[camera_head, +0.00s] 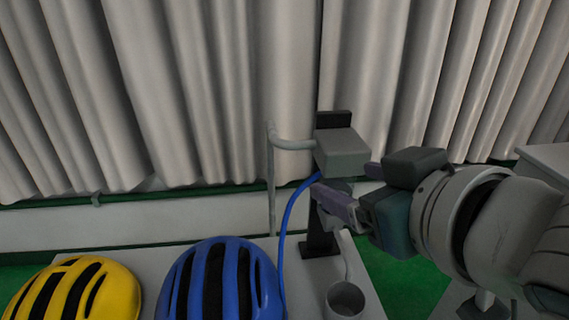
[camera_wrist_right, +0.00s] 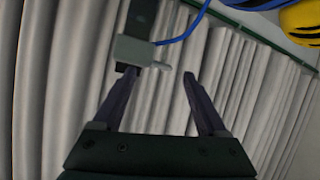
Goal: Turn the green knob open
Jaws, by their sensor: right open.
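I cannot make out a green knob in either view. A grey box (camera_head: 342,150) sits on a black post (camera_head: 320,235), with a grey pipe (camera_head: 293,143) and a blue hose (camera_head: 289,212) beside it. My right gripper (camera_head: 347,184) comes in from the right and is open, its purple fingers just below and right of the box. In the right wrist view the box (camera_wrist_right: 138,49) lies beyond the left fingertip of the open gripper (camera_wrist_right: 160,74). A small pale stub (camera_wrist_right: 161,67) on the box points into the gap. Nothing is held. My left gripper is out of view.
A blue helmet (camera_head: 218,285) and a yellow helmet (camera_head: 74,292) lie at the front left. A grey cup (camera_head: 345,301) stands near the post's foot, below my right gripper. Pale curtains (camera_head: 200,80) hang behind.

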